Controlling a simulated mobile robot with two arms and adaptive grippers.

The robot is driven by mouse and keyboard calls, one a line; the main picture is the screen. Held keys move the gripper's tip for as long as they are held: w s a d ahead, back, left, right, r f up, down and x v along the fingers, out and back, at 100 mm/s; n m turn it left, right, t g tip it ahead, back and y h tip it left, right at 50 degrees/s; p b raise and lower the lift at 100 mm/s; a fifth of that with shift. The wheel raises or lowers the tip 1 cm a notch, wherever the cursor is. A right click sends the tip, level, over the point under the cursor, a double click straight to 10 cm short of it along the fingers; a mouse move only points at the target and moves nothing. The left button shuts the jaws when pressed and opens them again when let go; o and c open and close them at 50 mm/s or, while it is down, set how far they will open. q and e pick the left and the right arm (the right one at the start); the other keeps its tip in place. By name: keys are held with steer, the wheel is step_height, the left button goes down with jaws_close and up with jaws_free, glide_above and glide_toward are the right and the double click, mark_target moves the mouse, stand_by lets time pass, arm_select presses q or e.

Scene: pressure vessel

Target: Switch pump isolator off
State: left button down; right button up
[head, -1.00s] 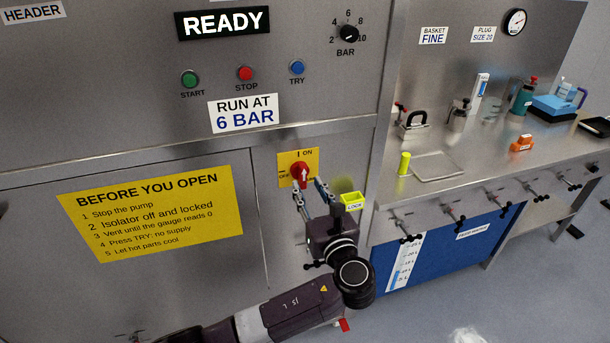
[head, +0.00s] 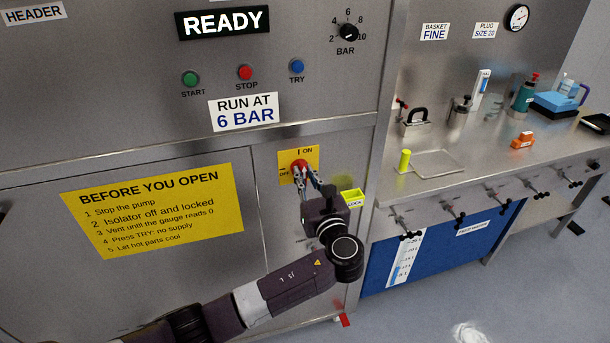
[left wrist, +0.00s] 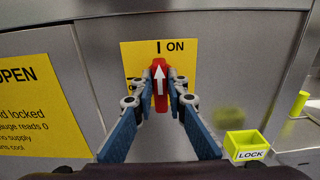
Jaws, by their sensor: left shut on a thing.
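The pump isolator is a red rotary handle (left wrist: 159,84) with a white arrow on a yellow plate (left wrist: 186,50) marked ON and OFF. In the left wrist view the arrow points straight up to ON. My left gripper (left wrist: 160,104) has a finger on each side of the handle and is shut on it. In the head view the isolator handle (head: 300,166) is partly hidden behind my left gripper (head: 307,178), and its plate (head: 312,154) shows around it. My right gripper is in neither view.
A yellow LOCK holder (head: 351,198) is fixed to the right of the isolator, close to my left gripper. The READY display (head: 223,22) and the START, STOP and TRY buttons are above. A steel bench (head: 470,165) with several items is at right.

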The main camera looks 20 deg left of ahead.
arm_select(q)
steer(key=shift+f, duration=0.1)
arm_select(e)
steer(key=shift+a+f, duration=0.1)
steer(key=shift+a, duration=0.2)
arm_select(q)
steer(key=shift+n+b, duration=0.3)
steer(key=shift+n, duration=0.4)
steer(key=n+b, duration=0.4)
steer(key=n, duration=0.1)
steer(key=f+n+b, duration=0.1)
steer(key=n+b, duration=0.2)
steer(key=n, duration=0.3)
steer(key=a+n+b, duration=0.1)
steer(key=n+b, duration=0.3)
steer(key=n, duration=0.1)
steer(key=shift+s+f+n+b, duration=0.15)
steer(key=shift+s+n+b, duration=0.15)
steer(key=shift+b, duration=0.05)
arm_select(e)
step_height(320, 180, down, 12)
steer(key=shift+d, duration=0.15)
arm_select(q)
steer(key=c, duration=1.9)
jaws_free()
steer(key=shift+d, duration=0.1)
steer(key=shift+c, duration=0.2)
